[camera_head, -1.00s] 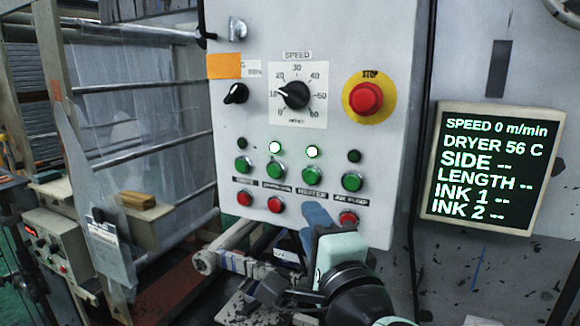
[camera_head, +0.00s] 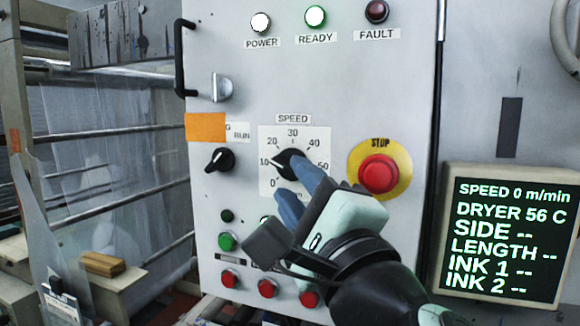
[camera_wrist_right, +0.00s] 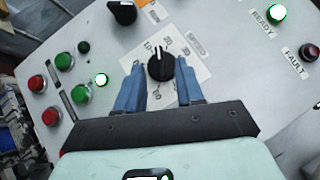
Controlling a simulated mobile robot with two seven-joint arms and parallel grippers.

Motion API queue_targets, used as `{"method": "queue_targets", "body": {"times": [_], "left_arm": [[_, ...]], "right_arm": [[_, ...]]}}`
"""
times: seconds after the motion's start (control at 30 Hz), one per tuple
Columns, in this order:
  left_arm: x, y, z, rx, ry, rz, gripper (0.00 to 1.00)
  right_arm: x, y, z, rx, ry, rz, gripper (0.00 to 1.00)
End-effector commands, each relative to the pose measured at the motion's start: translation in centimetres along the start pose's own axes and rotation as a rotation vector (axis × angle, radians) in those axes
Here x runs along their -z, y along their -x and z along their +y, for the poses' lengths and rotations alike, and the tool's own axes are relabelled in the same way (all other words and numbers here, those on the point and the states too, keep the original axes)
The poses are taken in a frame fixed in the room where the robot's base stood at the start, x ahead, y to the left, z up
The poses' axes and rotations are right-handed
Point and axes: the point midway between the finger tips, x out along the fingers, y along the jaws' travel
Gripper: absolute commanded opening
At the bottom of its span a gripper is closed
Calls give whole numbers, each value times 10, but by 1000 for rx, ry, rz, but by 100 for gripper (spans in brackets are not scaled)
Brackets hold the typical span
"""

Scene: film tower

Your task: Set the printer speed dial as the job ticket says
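The speed dial (camera_head: 289,164) is a black knob on a white scale plate (camera_head: 268,143) marked from 0 upward. Its white pointer points left, at about 10. My right gripper (camera_head: 303,197) has blue fingers and is in front of the dial's lower right in the head view. In the right wrist view, the open fingers (camera_wrist_right: 161,72) stand on either side of the dial (camera_wrist_right: 160,65), with a gap between them and the knob. I cannot tell if they touch it. No readable job ticket shows. My left gripper is out of view.
A red stop button (camera_head: 378,174) on yellow sits close right of the dial. A selector knob (camera_head: 220,160) is left of it, under an orange note (camera_head: 205,127). Green and red buttons lie below. The display (camera_head: 508,235) reads speed 0 m/min. Power and ready lamps are lit.

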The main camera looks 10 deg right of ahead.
Motion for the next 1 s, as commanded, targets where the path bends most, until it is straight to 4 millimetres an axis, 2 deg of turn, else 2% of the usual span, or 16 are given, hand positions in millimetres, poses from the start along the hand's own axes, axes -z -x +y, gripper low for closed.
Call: {"method": "queue_targets", "body": {"times": [0.03,0.2,0.53,0.57,0.6,0.67,1.0], "left_arm": [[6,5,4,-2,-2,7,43],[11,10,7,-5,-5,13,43],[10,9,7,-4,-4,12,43],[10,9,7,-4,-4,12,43],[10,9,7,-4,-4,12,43],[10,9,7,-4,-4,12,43],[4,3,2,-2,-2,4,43]], "right_arm": [[-1,-9,-2,2,1,-1,37],[-1,-23,-1,1,1,-1,37],[0,-26,0,0,1,0,37],[0,-26,0,0,1,0,31],[0,-26,0,0,1,0,18],[0,-26,0,0,1,0,0],[1,-25,2,11,-12,1,0]]}}
